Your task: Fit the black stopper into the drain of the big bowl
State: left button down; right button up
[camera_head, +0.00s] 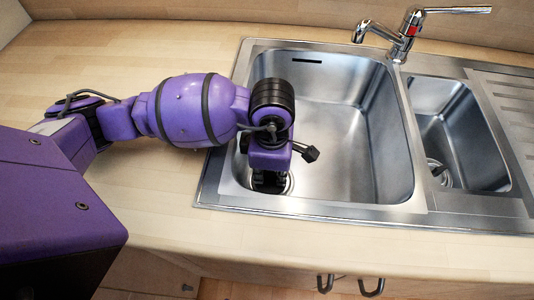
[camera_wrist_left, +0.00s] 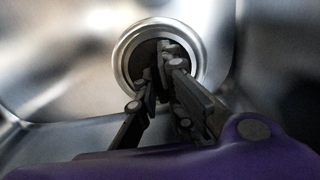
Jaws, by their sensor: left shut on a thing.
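The big bowl (camera_head: 335,120) is the larger, left basin of the steel sink. Its drain (camera_head: 289,184) lies near the bowl's front left and is partly hidden by my left gripper (camera_head: 268,183), which points down over it. In the left wrist view the drain's bright ring (camera_wrist_left: 121,62) surrounds the fingertips of my left gripper (camera_wrist_left: 163,65). The fingers are shut on the black stopper (camera_wrist_left: 143,58), which shows only as a dark shape inside the ring. I cannot tell whether it is seated or just above the hole. My right gripper is not in view.
The steel tap (camera_head: 400,40) stands behind the bowl, its spout toward the bowl's back. A smaller basin (camera_head: 455,130) with its own drain lies to the right, then a ridged drainboard (camera_head: 510,100). The wooden worktop (camera_head: 150,205) is clear. The bowl's walls enclose the gripper.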

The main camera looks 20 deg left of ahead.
pick_arm(q)
jog(key=c, duration=2.4)
grip_release()
jog(key=shift+f, duration=0.2)
jog(key=o, duration=0.5)
notch_tip(320, 180, up, 13)
jog(key=shift+f+p, duration=0.2)
jog(key=shift+p, duration=0.1)
